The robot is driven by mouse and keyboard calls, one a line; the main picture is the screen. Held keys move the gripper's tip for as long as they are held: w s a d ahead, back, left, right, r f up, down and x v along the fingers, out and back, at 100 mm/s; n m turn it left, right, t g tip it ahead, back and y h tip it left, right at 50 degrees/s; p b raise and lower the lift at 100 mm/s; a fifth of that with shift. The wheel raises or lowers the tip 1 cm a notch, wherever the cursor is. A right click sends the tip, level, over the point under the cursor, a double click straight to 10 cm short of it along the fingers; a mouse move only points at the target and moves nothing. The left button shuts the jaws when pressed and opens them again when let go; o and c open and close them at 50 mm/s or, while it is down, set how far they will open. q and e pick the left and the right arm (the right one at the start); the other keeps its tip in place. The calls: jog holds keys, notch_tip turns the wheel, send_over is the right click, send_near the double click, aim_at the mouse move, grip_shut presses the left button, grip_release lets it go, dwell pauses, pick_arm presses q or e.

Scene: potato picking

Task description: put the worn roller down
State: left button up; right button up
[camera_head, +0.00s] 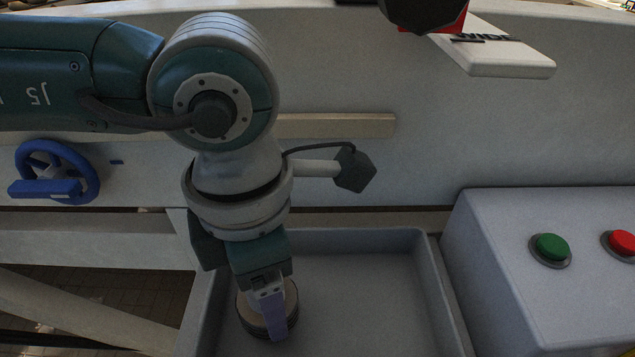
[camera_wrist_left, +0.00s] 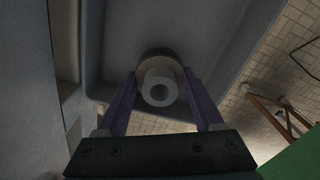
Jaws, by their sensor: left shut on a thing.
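The worn roller (camera_head: 258,321) is a short round piece with a ribbed dark side and a pale end, at the left part of the grey tray (camera_head: 430,290) in the head view. My left gripper (camera_head: 272,318) is shut on it from above. In the left wrist view the roller (camera_wrist_left: 158,88) sits between the two purple-grey fingers of my left gripper (camera_wrist_left: 163,98), its pale hollow hub facing the camera. I cannot tell whether the roller touches the tray floor. My right gripper is not in view.
A grey box with a green button (camera_head: 550,248) and a red button (camera_head: 621,243) stands right of the tray. A blue handwheel (camera_head: 55,172) is at the left. A white block (camera_head: 495,55) juts out at the upper right. The tray's right part is empty.

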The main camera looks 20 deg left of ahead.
pick_arm(q)
jog(key=shift+f, duration=1.25)
jog(key=o, duration=1.3)
jog(key=shift+o, duration=0.2)
notch_tip(320, 180, up, 12)
jog(key=shift+r, duration=0.2)
